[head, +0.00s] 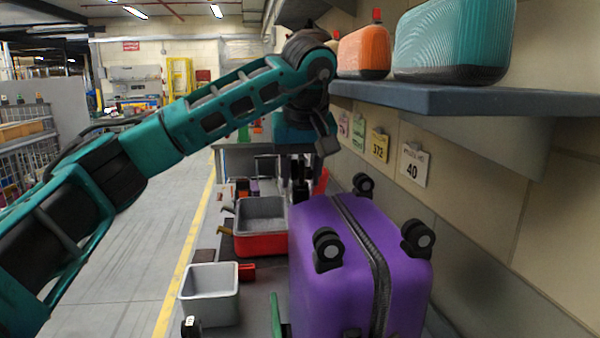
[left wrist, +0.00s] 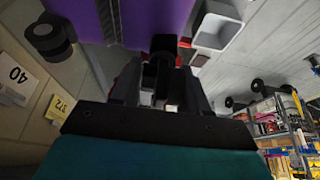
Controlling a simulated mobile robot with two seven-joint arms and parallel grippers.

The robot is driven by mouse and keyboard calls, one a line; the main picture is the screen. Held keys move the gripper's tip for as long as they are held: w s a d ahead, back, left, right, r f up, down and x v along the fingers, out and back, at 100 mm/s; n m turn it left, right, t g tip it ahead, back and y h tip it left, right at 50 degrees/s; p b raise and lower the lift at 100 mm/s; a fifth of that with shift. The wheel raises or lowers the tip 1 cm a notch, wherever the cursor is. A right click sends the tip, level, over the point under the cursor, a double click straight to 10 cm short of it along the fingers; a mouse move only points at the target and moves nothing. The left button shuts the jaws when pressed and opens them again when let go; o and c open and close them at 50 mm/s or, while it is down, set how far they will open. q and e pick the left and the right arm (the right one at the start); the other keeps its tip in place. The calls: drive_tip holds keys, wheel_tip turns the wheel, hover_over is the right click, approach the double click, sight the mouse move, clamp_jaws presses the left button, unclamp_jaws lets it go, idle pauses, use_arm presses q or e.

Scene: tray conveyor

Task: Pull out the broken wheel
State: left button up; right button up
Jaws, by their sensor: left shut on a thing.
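A purple suitcase (head: 345,240) with a dark zip lies on the bench, wheels up. Three black wheels show clearly on it: front left (head: 328,250), right (head: 418,238) and far right (head: 363,185). My left gripper (head: 300,190) points down at the suitcase's far left corner. In the left wrist view my left gripper (left wrist: 163,75) is shut on a dark thing, seemingly the broken wheel (left wrist: 160,68), beside the purple shell (left wrist: 140,20). The fingers hide much of it, and I cannot tell whether it still touches the suitcase. My right gripper is not in view.
A grey bin (head: 210,295) and a red bin with a grey inside (head: 260,244) stand left of the suitcase. A shelf (head: 450,98) with an orange case (head: 363,50) and a teal case (head: 455,40) juts out at right. The floor at left is clear.

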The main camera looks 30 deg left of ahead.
use_arm(q)
drive_tip(key=shift+r+p, duration=0.7)
drive_tip(key=shift+r, duration=1.95)
drive_tip(key=shift+r, duration=2.05)
